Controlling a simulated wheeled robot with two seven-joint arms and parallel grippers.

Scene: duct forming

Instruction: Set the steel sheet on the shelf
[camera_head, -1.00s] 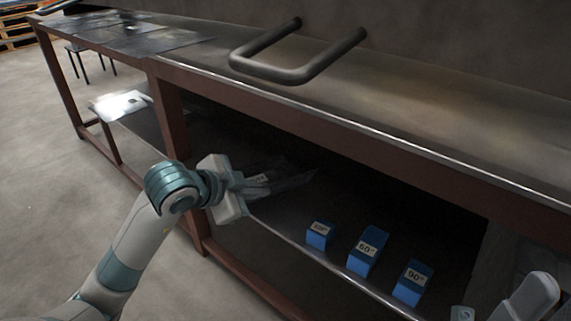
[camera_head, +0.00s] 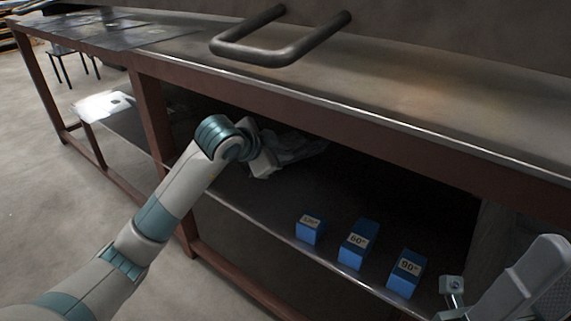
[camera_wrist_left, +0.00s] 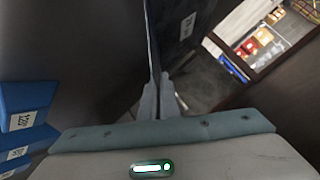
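The steel sheet (camera_head: 300,146) is a thin, dark grey plate, seen in the head view inside the open lower bay of the bench. In the left wrist view the sheet (camera_wrist_left: 183,45) stands nearly edge-on with a small white label. My left gripper (camera_wrist_left: 158,98) is shut on its near edge; in the head view the gripper (camera_head: 262,158) reaches over the shelf, its fingertips partly hidden. The lower shelf (camera_head: 265,205) is a dark board under the bench top. I cannot tell whether the sheet touches it. Part of my right gripper (camera_head: 452,288) shows at lower right, finger state unclear.
Blue blocks labelled 120° (camera_head: 310,230), 60° (camera_head: 357,246) and 90° (camera_head: 404,273) stand along the shelf's front edge. A red-brown post (camera_head: 150,115) and front beam (camera_head: 330,118) frame the bay. A bent bar handle (camera_head: 285,50) sits above the bench top.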

